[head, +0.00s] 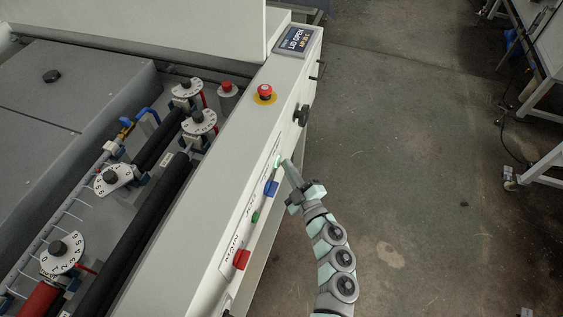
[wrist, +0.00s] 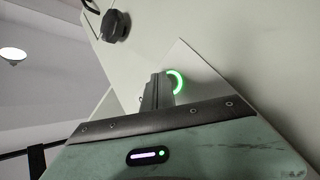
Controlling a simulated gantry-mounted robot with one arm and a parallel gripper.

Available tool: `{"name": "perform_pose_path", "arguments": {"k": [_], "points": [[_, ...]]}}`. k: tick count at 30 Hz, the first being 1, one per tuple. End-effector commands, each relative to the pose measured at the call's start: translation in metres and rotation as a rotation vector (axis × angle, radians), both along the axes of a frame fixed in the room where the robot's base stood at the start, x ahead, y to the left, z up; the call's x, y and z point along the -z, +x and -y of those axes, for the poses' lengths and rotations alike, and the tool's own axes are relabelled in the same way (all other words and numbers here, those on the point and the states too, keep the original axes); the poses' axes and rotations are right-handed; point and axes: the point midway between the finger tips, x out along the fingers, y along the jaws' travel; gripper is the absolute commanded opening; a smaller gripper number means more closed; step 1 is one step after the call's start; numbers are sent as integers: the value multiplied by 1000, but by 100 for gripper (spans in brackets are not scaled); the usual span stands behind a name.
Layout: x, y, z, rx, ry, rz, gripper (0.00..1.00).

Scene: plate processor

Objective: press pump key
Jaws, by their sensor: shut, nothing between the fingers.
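A round key with a lit green ring (wrist: 175,80) sits on the machine's pale side panel. In the wrist view the tips of my gripper (wrist: 158,90) are together at the ring and cover its left part. I cannot tell whether they touch it. In the head view the green glow (head: 278,162) shows at the upper end of the row of keys, with my gripper (head: 285,165) shut and empty right beside it. The label by the key is too small to read.
Below on the panel are a blue key (head: 271,188), a green key (head: 255,217) and a red switch (head: 241,260). A black knob (head: 302,115), a red emergency button (head: 265,92) and a display reading "LID OPEN" (head: 298,40) are further up. Open floor lies right.

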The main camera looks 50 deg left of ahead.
Motion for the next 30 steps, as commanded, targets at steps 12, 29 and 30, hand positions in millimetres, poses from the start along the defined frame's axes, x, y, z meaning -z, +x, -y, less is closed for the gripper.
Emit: {"name": "perform_pose_path", "arguments": {"k": [12,29,30], "points": [[-1,-1,-2,-1,1,0,0],[0,5,7,1,-1,0,0],[0,6,9,1,-1,0,0]]}}
